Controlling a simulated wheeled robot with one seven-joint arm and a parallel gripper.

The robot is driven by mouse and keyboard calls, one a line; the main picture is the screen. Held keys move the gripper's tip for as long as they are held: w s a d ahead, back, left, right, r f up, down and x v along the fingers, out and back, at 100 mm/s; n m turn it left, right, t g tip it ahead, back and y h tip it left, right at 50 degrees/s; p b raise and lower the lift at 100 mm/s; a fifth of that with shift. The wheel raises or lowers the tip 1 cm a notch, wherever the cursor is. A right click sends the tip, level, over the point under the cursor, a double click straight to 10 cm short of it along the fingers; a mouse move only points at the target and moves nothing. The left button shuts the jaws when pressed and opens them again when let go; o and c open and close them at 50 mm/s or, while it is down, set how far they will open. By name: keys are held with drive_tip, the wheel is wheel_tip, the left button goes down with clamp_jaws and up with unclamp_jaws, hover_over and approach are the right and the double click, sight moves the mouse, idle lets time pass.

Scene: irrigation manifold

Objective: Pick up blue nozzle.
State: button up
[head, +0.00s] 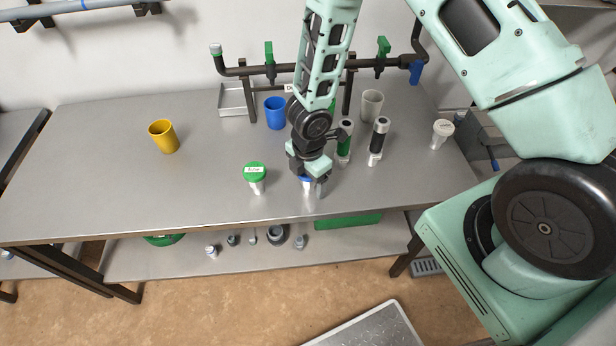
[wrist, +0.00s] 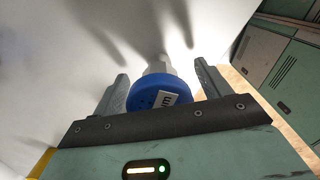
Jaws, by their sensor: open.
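The blue nozzle (wrist: 150,93) has a blue ring with a small white label and a pale grey body. In the wrist view it stands between the two open fingers of my gripper (wrist: 162,92), with a gap on each side. In the head view my gripper (head: 311,180) is over the front middle of the grey workbench (head: 110,200). The nozzle's blue edge and pale body (head: 309,187) show just under the gripper, which hides most of it.
A green-topped container (head: 256,178) stands just left of the gripper. Dark cylinders (head: 378,142), a white-topped container (head: 441,134) and a grey cup (head: 371,105) are to the right. A blue cup (head: 275,112) and the manifold pipe (head: 285,69) are behind. A yellow cup (head: 164,136) stands left.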

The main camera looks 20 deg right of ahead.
drive_tip(key=c, duration=1.1)
drive_tip(key=shift+o, duration=0.2)
